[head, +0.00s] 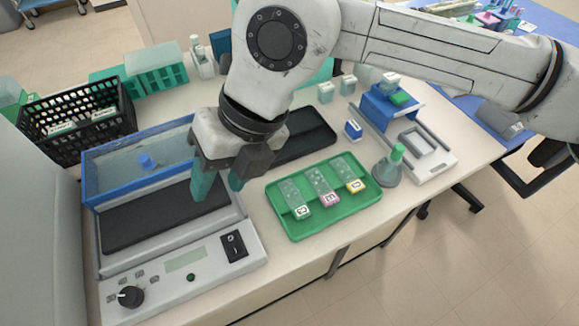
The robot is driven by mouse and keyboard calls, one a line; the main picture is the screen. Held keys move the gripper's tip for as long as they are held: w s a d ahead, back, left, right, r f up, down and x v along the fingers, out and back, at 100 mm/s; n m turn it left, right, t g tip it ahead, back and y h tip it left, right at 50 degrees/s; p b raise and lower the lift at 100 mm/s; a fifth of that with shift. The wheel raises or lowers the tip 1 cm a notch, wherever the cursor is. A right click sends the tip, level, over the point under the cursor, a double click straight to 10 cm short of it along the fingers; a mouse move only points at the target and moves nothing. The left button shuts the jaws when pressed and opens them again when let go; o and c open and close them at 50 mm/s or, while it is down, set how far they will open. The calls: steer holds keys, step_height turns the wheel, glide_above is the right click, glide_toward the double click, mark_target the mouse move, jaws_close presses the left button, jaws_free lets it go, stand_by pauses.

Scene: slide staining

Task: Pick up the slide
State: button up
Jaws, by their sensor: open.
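Three clear glass slides lie side by side on a green tray (331,225). My gripper (217,187) has green fingertips and points down. It is open and empty, to the left of the tray and above the grey machine. The frame does not show which slide the task means.
The grey machine (205,277) with a blue-rimmed bath (135,153) stands at left. A black basket (75,120) is behind it.

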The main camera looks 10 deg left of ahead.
steer(key=w+d+f+m+t+h, duration=0.1)
steer(key=w+d+f+h, duration=0.15)
steer(key=d, duration=0.25)
steer(key=w+d+f+t+h, duration=0.1)
steer(key=w+d+h, duration=0.1)
steer(key=w+d, duration=0.2)
glide_above(299, 205)
steer(key=shift+h, duration=0.25)
steer(key=f, duration=0.4)
steer(key=shift+w+a+f, duration=0.1)
steer(key=shift+w+f, duration=0.1)
steer(key=shift+s+f+p, duration=0.15)
steer(key=shift+f+p, duration=0.3)
steer(key=shift+f, duration=2.75)
steer(key=shift+c, duration=0.4)
steer(key=c, duration=0.7)
